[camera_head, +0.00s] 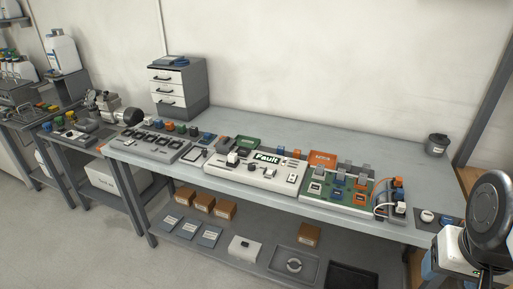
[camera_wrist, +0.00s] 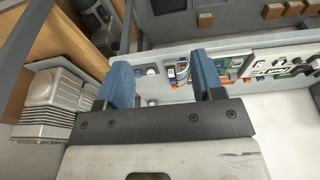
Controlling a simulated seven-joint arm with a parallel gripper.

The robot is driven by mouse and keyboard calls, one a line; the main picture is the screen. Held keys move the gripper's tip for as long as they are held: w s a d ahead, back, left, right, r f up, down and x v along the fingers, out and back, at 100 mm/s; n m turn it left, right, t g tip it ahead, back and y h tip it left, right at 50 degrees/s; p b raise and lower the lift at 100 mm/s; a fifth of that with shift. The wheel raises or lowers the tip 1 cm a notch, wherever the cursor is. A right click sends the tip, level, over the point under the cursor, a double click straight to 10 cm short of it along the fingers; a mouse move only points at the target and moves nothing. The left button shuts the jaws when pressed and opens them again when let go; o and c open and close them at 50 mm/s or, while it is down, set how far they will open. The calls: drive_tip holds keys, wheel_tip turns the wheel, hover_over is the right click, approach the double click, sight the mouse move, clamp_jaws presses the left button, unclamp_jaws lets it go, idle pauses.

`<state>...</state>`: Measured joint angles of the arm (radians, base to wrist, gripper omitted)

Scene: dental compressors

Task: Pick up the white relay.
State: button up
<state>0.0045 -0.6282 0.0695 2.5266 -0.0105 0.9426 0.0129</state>
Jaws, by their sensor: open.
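Small white-and-dark blocks stand on the white "Fault" board (camera_head: 262,172) in the middle of the bench in the head view. One block (camera_head: 232,158) is at its left and another (camera_head: 292,178) at its right; either may be the white relay, but they are too small to tell. My gripper (camera_wrist: 163,82) shows two blue fingers spread wide in the wrist view, with nothing held between them. The bench's objects appear upside down and farther off beyond the fingers. My gripper is apart from the boards, off the bench's right end.
The bench (camera_head: 330,137) also carries a green board (camera_head: 345,192) with orange and blue parts, a grey board (camera_head: 150,143), a drawer unit (camera_head: 180,85) and a dark cup (camera_head: 436,145). Boxes and trays lie on the lower shelf (camera_head: 215,222). The bench's back strip is largely clear.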

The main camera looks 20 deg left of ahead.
drive_tip(key=w+a+r+n, duration=0.2)
drive_tip(key=w+a, duration=0.3)
drive_tip(key=w, duration=0.3)
drive_tip(key=w+a+r+n+g, duration=0.1)
drive_tip(key=w+a+n, duration=0.2)
drive_tip(key=w+a, duration=0.35)
drive_tip(key=w+a+r+n, duration=0.2)
drive_tip(key=w+a, duration=0.2)
drive_tip(key=w, duration=0.5)
drive_tip(key=n+g, duration=0.2)
drive_tip(key=n, duration=0.9)
hover_over(232, 154)
drive_tip(key=f, duration=1.7)
drive_tip(key=shift+w+d, duration=0.15)
drive_tip(key=shift+d, duration=0.1)
drive_tip(key=shift+a+f, duration=0.2)
drive_tip(key=shift+a, duration=0.15)
drive_tip(key=shift+f, duration=0.15)
drive_tip(key=shift+f, duration=1.15)
